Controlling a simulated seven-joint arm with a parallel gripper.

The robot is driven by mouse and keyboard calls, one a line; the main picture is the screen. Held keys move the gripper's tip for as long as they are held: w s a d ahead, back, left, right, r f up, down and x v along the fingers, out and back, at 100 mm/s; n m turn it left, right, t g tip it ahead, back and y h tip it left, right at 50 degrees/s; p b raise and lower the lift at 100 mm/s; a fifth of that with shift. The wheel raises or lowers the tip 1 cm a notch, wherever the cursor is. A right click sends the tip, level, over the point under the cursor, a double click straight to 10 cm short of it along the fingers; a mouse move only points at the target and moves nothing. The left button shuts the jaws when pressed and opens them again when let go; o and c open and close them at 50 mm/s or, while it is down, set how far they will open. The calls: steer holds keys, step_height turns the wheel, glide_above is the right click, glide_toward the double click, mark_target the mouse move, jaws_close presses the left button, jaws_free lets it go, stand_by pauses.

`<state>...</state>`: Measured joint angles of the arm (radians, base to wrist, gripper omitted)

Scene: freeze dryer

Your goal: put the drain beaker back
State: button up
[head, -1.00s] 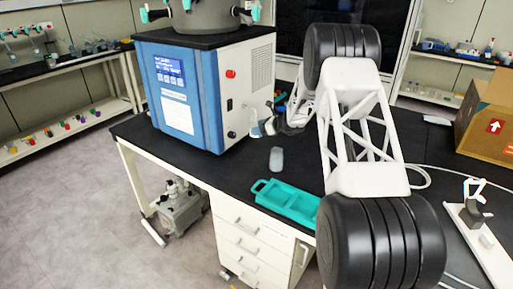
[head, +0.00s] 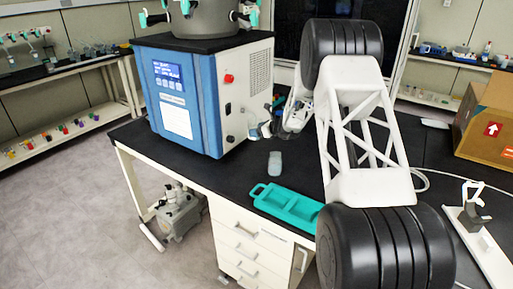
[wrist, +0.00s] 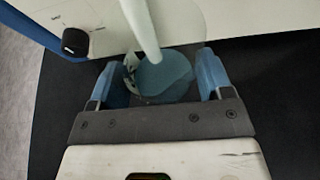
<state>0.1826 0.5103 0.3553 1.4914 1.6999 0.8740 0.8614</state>
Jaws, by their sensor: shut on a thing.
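The drain beaker (wrist: 168,72) is a clear vessel with pale blue liquid in it. In the wrist view it sits between the two blue fingers of my gripper (wrist: 161,78), which is shut on it. A white drain tube (wrist: 142,28) reaches down over the beaker's mouth. In the head view my gripper (head: 276,126) is small and low beside the right side panel of the freeze dryer (head: 187,98). I cannot tell whether the beaker's base touches the bench.
On the black bench (head: 228,172), a small translucent grey container (head: 275,164) stands in front of the gripper. A teal tray (head: 287,205) lies near the front edge. A black knob (wrist: 75,41) sticks out of the panel. A cardboard box (head: 488,120) stands at right.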

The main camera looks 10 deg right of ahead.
steer(key=shift+f, duration=1.55)
steer(key=shift+f, duration=2)
steer(key=shift+f, duration=0.1)
steer(key=o, duration=1)
steer(key=shift+o, duration=0.2)
steer(key=shift+v, duration=6.1)
